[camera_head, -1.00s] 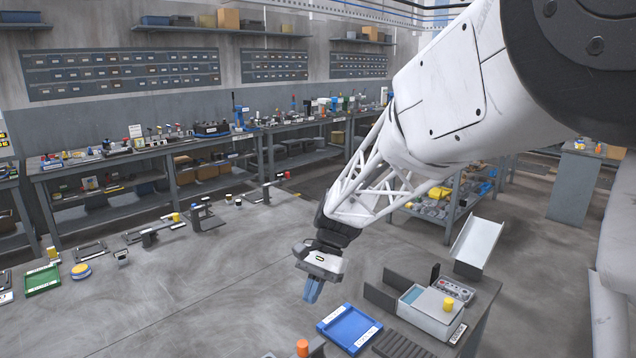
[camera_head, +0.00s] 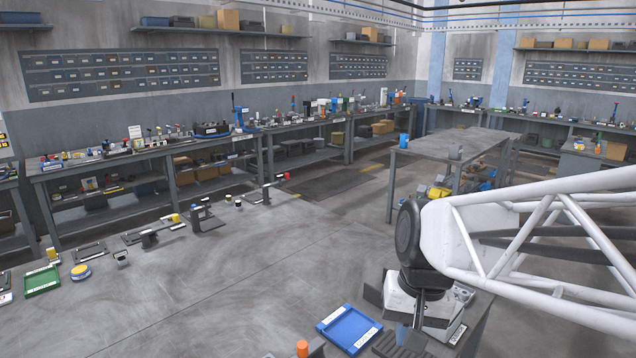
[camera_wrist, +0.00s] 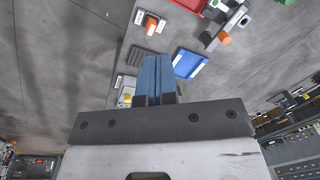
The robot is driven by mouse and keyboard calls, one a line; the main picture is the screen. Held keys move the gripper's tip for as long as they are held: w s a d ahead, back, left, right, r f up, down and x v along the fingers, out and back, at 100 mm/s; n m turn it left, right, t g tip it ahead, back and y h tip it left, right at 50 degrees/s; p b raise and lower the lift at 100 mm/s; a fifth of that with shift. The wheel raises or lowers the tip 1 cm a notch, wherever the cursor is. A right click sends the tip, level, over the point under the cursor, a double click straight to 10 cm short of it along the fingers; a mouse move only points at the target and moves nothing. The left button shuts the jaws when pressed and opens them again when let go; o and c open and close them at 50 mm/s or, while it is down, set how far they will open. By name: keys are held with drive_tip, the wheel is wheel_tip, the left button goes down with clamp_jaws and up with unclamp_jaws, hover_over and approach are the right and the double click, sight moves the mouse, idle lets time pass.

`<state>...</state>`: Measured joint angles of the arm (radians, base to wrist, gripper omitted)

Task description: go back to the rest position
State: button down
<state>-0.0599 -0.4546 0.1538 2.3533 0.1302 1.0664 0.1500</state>
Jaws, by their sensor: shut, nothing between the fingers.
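My gripper (camera_wrist: 155,62) shows in the wrist view with its two blue fingers together and nothing between them. In the head view only a small part of the blue fingers (camera_head: 402,332) shows below my wrist, at the right side of the table. The fingers point down there, above the table's right edge and to the right of the blue tray (camera_head: 349,328). The blue tray also shows in the wrist view (camera_wrist: 189,63), just right of the fingertips. My wrist and arm hide part of the grey box and plates behind them.
The large grey table (camera_head: 220,275) has a wide bare middle. A green tray (camera_head: 42,281) and a yellow-blue disc (camera_head: 81,271) lie at its left. An orange cylinder (camera_head: 302,348) stands at the front edge. A second table (camera_head: 450,147) stands behind my arm.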

drive_tip(key=s+d+n+t+h, duration=0.1)
drive_tip(key=s+d, duration=0.3)
drive_tip(key=s, duration=0.4)
drive_tip(key=shift+d+f+n+t+h, duration=0.2)
drive_tip(key=shift+d+n+t+h, duration=0.15)
drive_tip(key=shift+t, duration=0.35)
idle(1.6)
